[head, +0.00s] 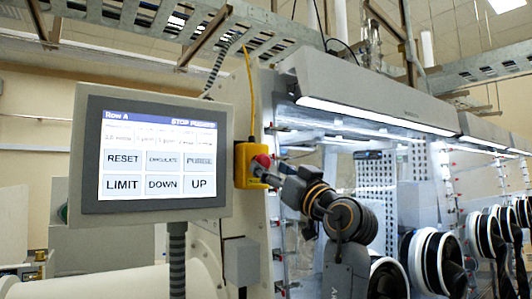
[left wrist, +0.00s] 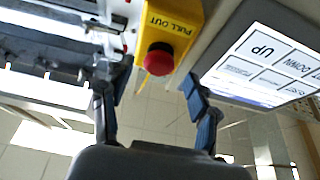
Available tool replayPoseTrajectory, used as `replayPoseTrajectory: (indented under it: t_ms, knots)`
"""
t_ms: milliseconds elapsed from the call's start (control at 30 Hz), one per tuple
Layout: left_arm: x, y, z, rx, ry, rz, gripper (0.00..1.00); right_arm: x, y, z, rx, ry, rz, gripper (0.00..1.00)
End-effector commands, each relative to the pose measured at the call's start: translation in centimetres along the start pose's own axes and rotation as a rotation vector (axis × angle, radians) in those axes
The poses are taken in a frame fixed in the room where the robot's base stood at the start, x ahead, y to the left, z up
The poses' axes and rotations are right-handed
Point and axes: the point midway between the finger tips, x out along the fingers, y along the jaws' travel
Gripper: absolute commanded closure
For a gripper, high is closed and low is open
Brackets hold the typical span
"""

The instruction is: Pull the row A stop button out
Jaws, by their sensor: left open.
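The row A stop button is a red mushroom knob (head: 263,160) on a yellow box (head: 241,166) at the right side of the screen in the head view. The left wrist view shows the red knob (left wrist: 159,59) and the box (left wrist: 172,22) lettered "PULL OUT". My left gripper (head: 264,176) is at the button, partly covering the box. In the left wrist view its two open fingers (left wrist: 156,73) stand on either side of the knob, with gaps visible. The screen (head: 157,160) reads "Row A" and "STOP PUSHED". My right gripper is out of view.
The screen's grey housing (head: 80,150) stands close left of the button box. A yellow cable (head: 249,85) rises from the box. The lit glovebox front with several black glove ports (head: 438,262) runs off to the right.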

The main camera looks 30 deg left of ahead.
Motion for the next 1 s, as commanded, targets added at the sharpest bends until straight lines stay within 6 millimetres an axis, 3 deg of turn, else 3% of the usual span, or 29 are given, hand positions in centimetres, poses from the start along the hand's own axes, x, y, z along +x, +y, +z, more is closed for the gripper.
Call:
replayPoseTrajectory:
  t_ms: [33,200,567,867,1000]
  knots:
    - [1.0,0.0,-0.3,0.002,-0.001,-0.001,0.4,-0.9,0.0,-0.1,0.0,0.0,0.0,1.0]
    - [2.7,0.1,-0.1,0.002,-0.001,0.002,0.4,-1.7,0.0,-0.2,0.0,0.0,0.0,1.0]
    - [3.2,0.1,0.1,0.0,0.0,0.002,0.4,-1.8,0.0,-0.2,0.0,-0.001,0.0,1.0]
    - [3.1,0.1,0.1,0.001,0.0,0.002,0.97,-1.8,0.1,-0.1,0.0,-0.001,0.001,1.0]
    - [3.1,0.1,0.1,0.0,0.0,0.002,1.0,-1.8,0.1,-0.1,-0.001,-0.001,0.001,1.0]
